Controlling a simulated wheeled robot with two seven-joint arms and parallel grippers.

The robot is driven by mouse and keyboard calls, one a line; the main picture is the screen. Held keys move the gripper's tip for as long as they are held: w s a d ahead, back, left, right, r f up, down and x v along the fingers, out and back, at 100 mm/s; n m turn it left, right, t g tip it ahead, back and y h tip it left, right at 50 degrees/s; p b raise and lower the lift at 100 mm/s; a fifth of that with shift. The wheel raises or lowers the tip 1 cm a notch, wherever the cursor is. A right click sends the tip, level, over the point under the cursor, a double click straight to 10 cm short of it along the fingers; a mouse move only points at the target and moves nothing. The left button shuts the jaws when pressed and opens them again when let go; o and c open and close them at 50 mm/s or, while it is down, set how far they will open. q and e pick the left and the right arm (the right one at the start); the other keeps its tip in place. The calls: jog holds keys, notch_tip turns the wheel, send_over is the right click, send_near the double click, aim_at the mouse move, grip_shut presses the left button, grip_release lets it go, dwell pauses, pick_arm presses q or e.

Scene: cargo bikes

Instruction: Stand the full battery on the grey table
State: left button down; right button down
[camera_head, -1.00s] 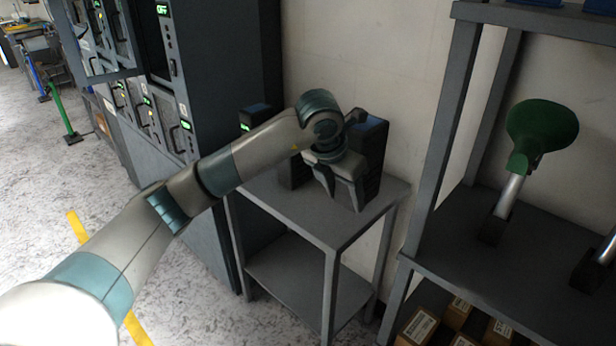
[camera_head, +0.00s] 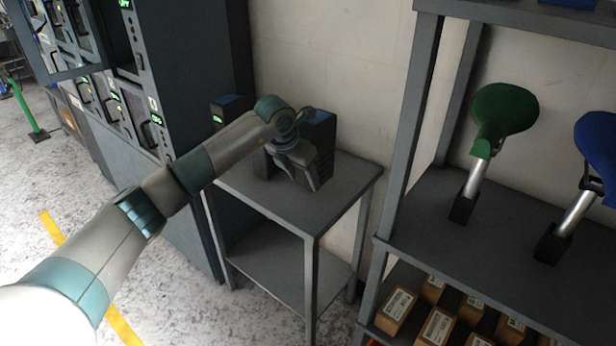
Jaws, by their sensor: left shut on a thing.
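My left gripper (camera_head: 311,179) is shut on a dark, tall battery (camera_head: 323,145) at the grey table (camera_head: 345,185). The gripper and wrist cover part of this battery. It looks upright, low over or on the tabletop; whether its base touches is hard to tell. A second dark battery (camera_head: 222,103) with a blue-edged top and a small green display shows behind my forearm at the table's far left; my arm hides much of it. My right gripper is not in view.
A dark charging cabinet (camera_head: 200,50) with green displays stands left of the table. A shelf rack (camera_head: 400,150) at the right holds a green saddle (camera_head: 505,108), a blue saddle (camera_head: 597,140) and boxes (camera_head: 437,325) below. The table's front and right top are clear.

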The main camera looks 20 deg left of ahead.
aim_at(302, 185)
pick_arm(q)
jog(key=shift+w+a, duration=0.25)
jog(key=shift+w, duration=0.15)
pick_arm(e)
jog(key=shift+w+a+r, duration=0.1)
pick_arm(q)
jog(key=shift+f, duration=0.1)
jog(key=shift+f, duration=0.4)
jog(key=shift+f+p, duration=0.5)
jog(key=shift+f, duration=1.05)
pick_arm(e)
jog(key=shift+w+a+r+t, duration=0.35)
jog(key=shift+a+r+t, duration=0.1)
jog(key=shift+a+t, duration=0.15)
